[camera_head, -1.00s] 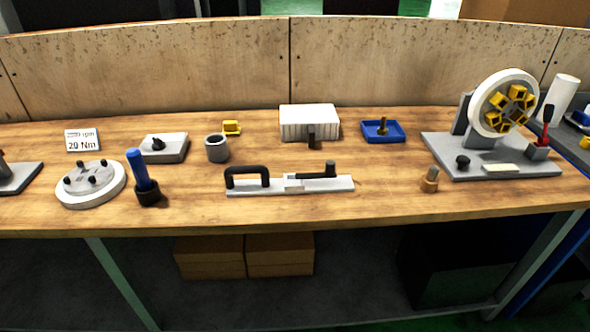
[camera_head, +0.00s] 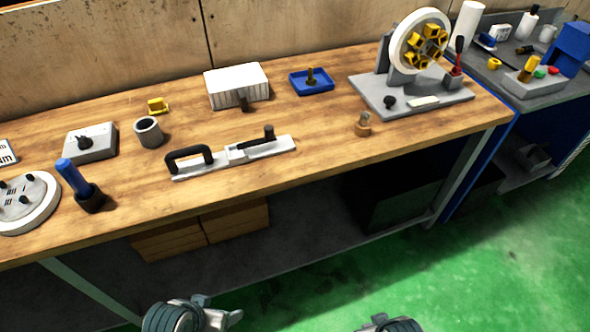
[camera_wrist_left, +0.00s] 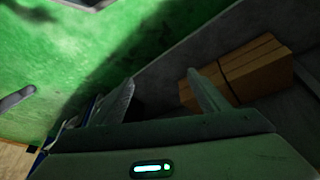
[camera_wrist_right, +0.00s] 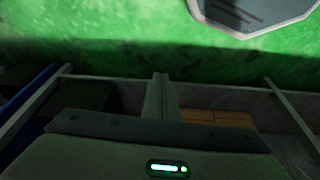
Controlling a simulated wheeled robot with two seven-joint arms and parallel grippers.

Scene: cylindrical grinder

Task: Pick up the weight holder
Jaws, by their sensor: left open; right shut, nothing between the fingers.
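I cannot tell for certain which thing is the weight holder. One candidate is a small orange-brown base with a grey peg (camera_head: 363,125) near the front edge of the bench, right of centre. My right gripper is shut and empty in the right wrist view (camera_wrist_right: 160,95); in the head view only part of that arm shows.
The wooden bench (camera_head: 300,172) also holds a long grey fixture with a black handle (camera_head: 235,155), a blue-handled tool (camera_head: 75,182), a grey cup (camera_head: 149,132), a white block (camera_head: 238,85) and a wheel stand (camera_head: 420,45). Cardboard boxes (camera_head: 205,230) lie below. Green floor is clear at right.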

